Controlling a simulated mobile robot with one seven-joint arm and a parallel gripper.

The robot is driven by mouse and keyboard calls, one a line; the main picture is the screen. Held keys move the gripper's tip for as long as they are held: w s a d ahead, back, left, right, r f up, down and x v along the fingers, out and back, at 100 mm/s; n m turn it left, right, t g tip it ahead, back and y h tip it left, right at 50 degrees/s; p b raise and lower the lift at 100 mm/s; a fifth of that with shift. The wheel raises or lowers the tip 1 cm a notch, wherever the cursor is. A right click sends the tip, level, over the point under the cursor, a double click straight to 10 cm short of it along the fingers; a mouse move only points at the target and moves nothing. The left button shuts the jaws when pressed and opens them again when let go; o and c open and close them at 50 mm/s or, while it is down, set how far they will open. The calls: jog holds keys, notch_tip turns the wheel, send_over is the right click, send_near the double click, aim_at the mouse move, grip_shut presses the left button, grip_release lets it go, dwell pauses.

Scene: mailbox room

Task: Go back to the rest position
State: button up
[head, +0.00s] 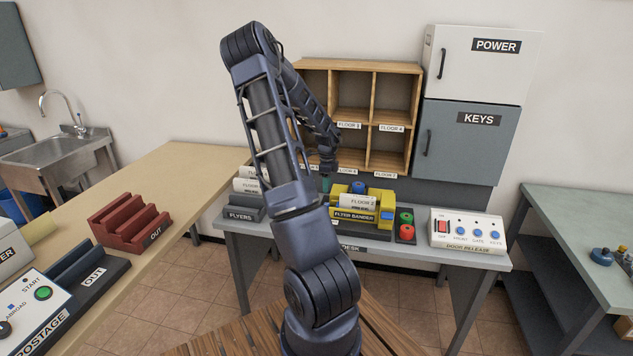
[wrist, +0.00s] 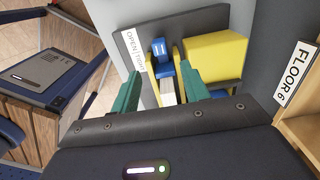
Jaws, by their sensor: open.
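My arm reaches forward over the grey desk (head: 375,247) in the head view. My gripper (head: 326,184) is above the back of the yellow flyer bander (head: 352,214), mostly hidden behind the arm. In the wrist view its two green fingers (wrist: 161,72) are spread apart. Between and beyond them are a blue part (wrist: 160,50) of the bander and a pale, thin piece. Yellow bander walls (wrist: 215,60) stand to the right. I cannot tell whether the fingers touch anything.
Wooden pigeonholes (head: 350,91) stand close behind the gripper; a FLOOR 6 label (wrist: 295,73) is near it. The keys cabinet (head: 467,150), door release box (head: 467,230) and flyers holder (head: 242,211) are around. A wooden counter (head: 175,172) is left.

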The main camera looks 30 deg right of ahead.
jog(key=s+a+r+n+t+y, duration=0.1)
jog(key=s+a+r+n, duration=0.3)
jog(key=a+r+n, duration=0.5)
jog(key=s+a+r+n+t+y, duration=0.15)
jog(key=s+a+r+n, duration=0.3)
jog(key=a+r, duration=0.8)
jog(key=s+a+r+n+t+h, duration=0.1)
jog(key=s+a+r+n, duration=0.2)
jog(key=s+a+n, duration=0.3)
jog(key=s+a+r+n+t+h, duration=0.1)
jog(key=s+a+r+n, duration=0.2)
jog(key=s+a+n, duration=0.4)
jog(key=s+a, duration=0.1)
jog(key=s, duration=0.4)
jog(key=shift+s+a+r, duration=0.25)
jog(key=shift+s+r, duration=0.05)
jog(key=shift+r, duration=0.1)
